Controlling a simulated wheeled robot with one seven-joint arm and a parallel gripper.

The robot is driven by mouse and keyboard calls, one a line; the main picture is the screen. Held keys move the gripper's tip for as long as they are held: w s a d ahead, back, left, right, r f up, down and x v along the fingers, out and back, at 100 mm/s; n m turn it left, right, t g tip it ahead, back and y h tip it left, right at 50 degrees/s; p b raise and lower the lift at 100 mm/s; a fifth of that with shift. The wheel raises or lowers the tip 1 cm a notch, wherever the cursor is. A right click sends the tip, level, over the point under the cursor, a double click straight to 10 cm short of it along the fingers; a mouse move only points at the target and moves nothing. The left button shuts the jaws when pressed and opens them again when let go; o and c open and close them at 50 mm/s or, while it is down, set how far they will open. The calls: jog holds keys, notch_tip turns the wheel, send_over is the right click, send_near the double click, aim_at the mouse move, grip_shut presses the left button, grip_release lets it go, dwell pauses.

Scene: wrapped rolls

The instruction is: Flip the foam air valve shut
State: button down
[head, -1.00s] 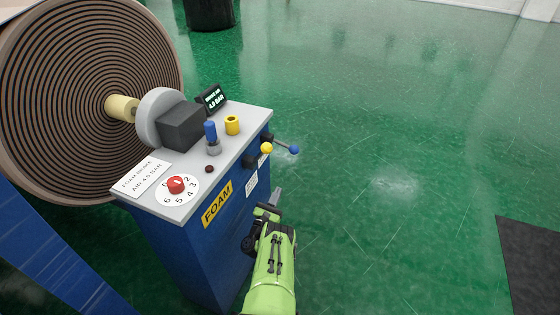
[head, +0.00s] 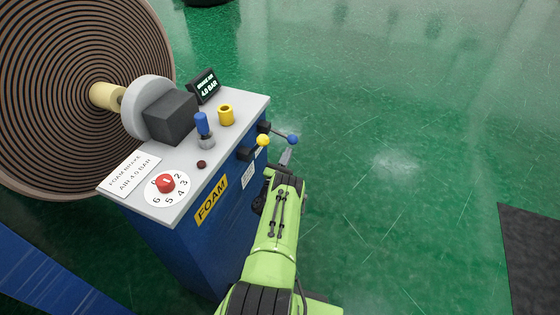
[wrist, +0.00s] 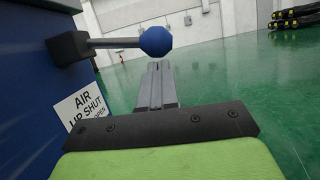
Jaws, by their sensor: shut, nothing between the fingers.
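The blue-knobbed lever (head: 293,139) sticks out roughly level from the right side of the blue FOAM cabinet (head: 180,245). In the wrist view its blue ball (wrist: 156,41) is at the end of a metal rod from a dark block (wrist: 68,48). A white label (wrist: 85,103) below reads AIR, UP SHUT; its lower part is partly hidden. My gripper (head: 287,156) is shut and empty. Its fingertips (wrist: 156,68) appear just below the ball; I cannot tell whether they touch.
A yellow-knobbed lever (head: 262,140) is close to the left of the blue one. The grey top carries a red dial (head: 165,183), a blue-capped fitting (head: 202,124) and a 4.0 BAR display (head: 203,86). A large roll (head: 60,60) stands behind.

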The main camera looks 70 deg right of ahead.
jog(key=shift+d+r, duration=0.25)
jog(key=shift+d, duration=0.1)
